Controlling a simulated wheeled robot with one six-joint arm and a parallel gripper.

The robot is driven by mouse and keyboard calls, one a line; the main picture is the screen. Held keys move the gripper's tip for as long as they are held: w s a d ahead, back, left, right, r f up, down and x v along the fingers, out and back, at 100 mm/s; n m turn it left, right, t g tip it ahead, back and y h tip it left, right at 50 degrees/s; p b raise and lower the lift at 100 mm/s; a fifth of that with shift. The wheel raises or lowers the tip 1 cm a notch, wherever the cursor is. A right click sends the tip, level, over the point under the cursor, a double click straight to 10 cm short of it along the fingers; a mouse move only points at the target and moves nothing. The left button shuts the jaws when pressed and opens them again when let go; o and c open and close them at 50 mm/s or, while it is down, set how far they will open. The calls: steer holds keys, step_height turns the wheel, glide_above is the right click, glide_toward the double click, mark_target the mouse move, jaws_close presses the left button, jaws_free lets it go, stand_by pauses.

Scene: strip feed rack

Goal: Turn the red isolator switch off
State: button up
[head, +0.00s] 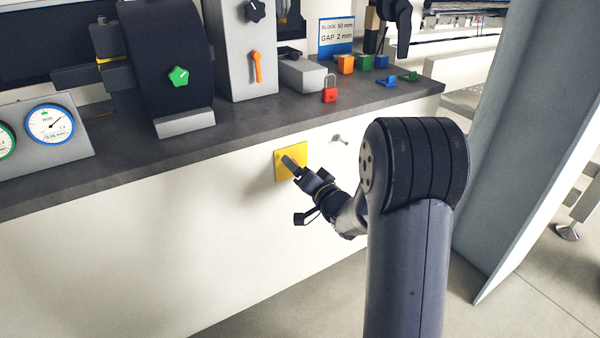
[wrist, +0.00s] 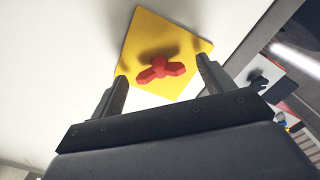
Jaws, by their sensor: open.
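The red isolator switch (wrist: 160,70) is a red handle on a yellow square plate (wrist: 150,30). The plate is fixed to the white front panel below the counter and also shows in the head view (head: 304,152). In the wrist view my gripper (wrist: 160,80) is open, with one finger on each side of the red handle. The handle lies between and a little beyond the fingertips; I cannot tell whether either finger touches it. In the head view my gripper (head: 293,165) is in front of the plate and hides the red handle.
A small metal peg (head: 340,140) sticks out of the panel right of the plate. A red padlock (head: 330,94) stands on the dark counter (head: 240,125) above. Coloured blocks (head: 364,62) and two gauges (head: 50,123) are also there. The panel left of the plate is bare.

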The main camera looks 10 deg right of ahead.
steer(key=shift+w, duration=0.1)
steer(key=shift+c, duration=0.5)
steer(key=c, duration=0.9)
steer(key=shift+n, duration=0.4)
steer(key=n+b, duration=0.5)
steer(key=n, duration=0.3)
steer(key=shift+n, duration=0.4)
steer(key=o, duration=1)
